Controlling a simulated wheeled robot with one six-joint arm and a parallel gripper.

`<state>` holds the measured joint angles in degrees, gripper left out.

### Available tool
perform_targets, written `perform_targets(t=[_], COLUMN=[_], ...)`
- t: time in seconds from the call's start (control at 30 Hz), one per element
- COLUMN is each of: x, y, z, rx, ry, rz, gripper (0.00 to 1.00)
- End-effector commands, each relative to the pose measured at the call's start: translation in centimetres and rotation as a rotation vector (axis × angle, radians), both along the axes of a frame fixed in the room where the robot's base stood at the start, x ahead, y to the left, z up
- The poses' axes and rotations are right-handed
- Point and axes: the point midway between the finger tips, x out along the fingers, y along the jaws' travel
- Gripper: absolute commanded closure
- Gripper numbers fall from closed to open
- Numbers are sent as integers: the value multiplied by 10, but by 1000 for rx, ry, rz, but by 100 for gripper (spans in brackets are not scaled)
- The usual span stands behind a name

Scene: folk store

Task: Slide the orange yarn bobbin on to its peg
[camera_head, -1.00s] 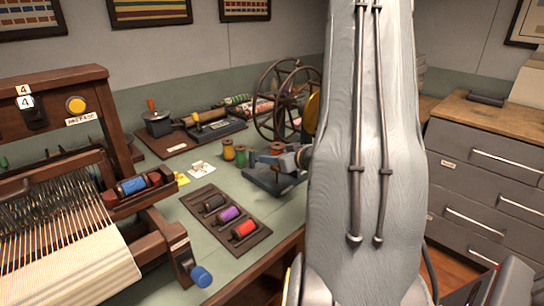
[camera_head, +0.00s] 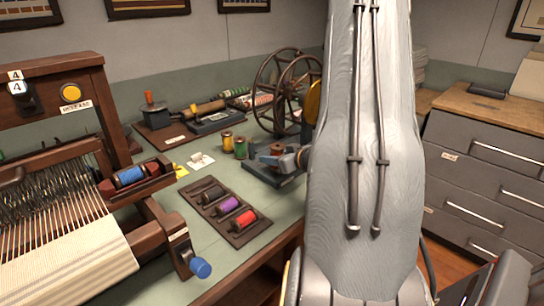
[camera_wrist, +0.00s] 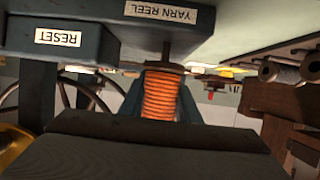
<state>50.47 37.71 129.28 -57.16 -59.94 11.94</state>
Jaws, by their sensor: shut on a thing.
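The orange yarn bobbin (camera_wrist: 160,97) shows in the wrist view between the blue-grey fingers of my gripper (camera_wrist: 160,84), which is shut on it. The thin upright peg (camera_wrist: 166,51) stands in line with the bobbin, between its near flange and the dark base labelled YARN REEL (camera_wrist: 205,17). The wrist view is upside down. I cannot tell how far the bobbin is on the peg. In the head view my gripper (camera_head: 287,157) is over the dark reel base (camera_head: 272,177), and the bobbin's orange yarn is mostly hidden.
A yellow spool (camera_head: 227,142) and a green spool (camera_head: 240,148) stand close left of the reel. A spoked wheel (camera_head: 262,95) stands behind it. A tray (camera_head: 245,236) of dark, purple and red bobbins lies in front. The loom (camera_head: 70,255) fills the left.

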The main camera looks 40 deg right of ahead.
Motion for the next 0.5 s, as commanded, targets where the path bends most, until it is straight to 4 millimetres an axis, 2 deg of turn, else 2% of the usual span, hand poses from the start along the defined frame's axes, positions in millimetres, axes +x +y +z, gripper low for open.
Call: perform_targets(t=[0.5], x=[0], y=[0], z=[-19], rx=[1], ry=[0], rz=[0], gripper=[92])
